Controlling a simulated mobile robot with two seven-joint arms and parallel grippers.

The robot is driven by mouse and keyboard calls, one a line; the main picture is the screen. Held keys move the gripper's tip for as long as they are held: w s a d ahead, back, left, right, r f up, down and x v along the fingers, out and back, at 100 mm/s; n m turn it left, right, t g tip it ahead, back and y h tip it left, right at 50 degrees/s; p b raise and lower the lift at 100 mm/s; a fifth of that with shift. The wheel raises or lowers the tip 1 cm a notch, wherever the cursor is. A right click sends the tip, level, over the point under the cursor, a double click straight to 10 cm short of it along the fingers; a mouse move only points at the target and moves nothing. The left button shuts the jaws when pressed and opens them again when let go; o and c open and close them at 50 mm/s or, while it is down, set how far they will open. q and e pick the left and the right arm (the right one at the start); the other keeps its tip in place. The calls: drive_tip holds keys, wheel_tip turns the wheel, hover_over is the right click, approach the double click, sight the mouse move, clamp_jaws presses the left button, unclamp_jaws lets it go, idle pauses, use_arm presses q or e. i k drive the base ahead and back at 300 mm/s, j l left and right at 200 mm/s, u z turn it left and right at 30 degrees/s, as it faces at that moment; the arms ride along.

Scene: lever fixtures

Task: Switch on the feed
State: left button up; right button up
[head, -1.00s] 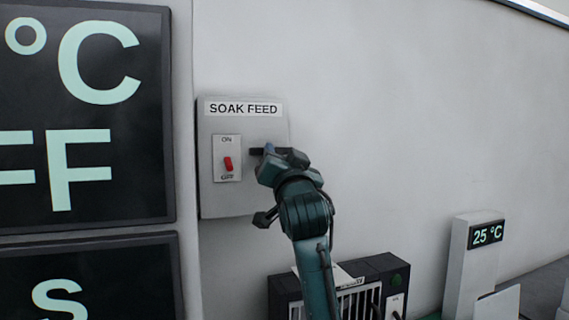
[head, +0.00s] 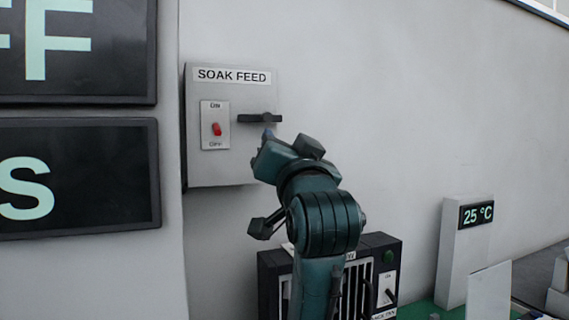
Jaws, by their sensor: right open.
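A grey wall box (head: 225,170) labelled SOAK FEED is left of centre. Its switch plate carries a small red toggle (head: 217,129) between blurred ON and OFF markings; its exact setting is hard to tell. To the right of it, a black lever handle (head: 258,118) lies level on the box. My right gripper (head: 267,143) is open in front of the box's lower right, just below the handle. Its fingertips are partly hidden by its own body, and I cannot tell whether they touch the handle. My left gripper is out of view.
Dark display panels (head: 75,185) fill the left side. A black unit (head: 375,250) with a grille and its own switch stands low behind my arm. A pale post (head: 462,250) reading 25 °C stands right. The wall right of the box is bare.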

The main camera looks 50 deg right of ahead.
sight(216, 129)
drive_tip(key=k, duration=1)
